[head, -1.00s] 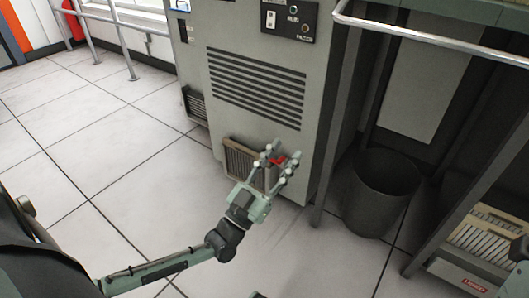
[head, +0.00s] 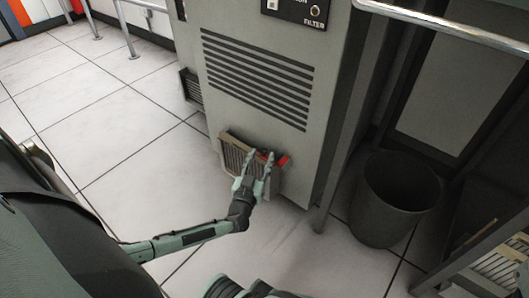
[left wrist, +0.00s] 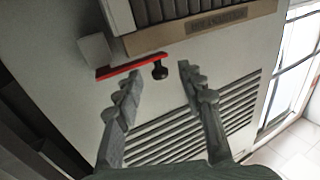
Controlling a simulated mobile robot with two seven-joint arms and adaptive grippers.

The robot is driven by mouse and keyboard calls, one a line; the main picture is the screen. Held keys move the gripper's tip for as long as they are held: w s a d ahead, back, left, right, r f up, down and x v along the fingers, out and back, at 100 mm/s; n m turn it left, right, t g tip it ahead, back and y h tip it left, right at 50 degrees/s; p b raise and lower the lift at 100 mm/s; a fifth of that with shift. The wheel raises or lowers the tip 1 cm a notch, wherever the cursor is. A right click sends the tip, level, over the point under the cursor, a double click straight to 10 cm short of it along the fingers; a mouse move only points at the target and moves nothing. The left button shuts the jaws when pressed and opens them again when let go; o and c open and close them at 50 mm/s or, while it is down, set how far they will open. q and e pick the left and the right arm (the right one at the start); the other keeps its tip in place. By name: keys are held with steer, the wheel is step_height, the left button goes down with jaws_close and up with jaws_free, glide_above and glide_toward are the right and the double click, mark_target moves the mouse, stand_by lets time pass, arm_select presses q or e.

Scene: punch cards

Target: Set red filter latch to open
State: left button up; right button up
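The red filter latch (head: 283,160) is on the front of the grey cabinet, at the right end of the filter unit (head: 232,156). In the left wrist view the latch (left wrist: 122,72) is a thin red bar with a black knob at its right end, beside the tan-framed filter (left wrist: 220,22). My left gripper (head: 259,158) is in front of the filter, and its fingers hide part of the latch. In the left wrist view the gripper (left wrist: 160,70) is open, with the knob in the gap between its fingertips. I cannot tell whether a finger touches the latch.
The louvred cabinet (head: 330,60) rises above the filter. A dark bin (head: 385,215) stands to its right, with a metal rail (head: 440,25) above. A shelf of cards (head: 500,265) is at lower right. The tiled floor at left is clear.

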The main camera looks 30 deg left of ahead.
mark_target(263, 154)
arm_select(q)
steer(key=shift+b+x, duration=0.4)
steer(key=shift+x, duration=1.3)
steer(key=shift+c, duration=0.2)
jaws_close()
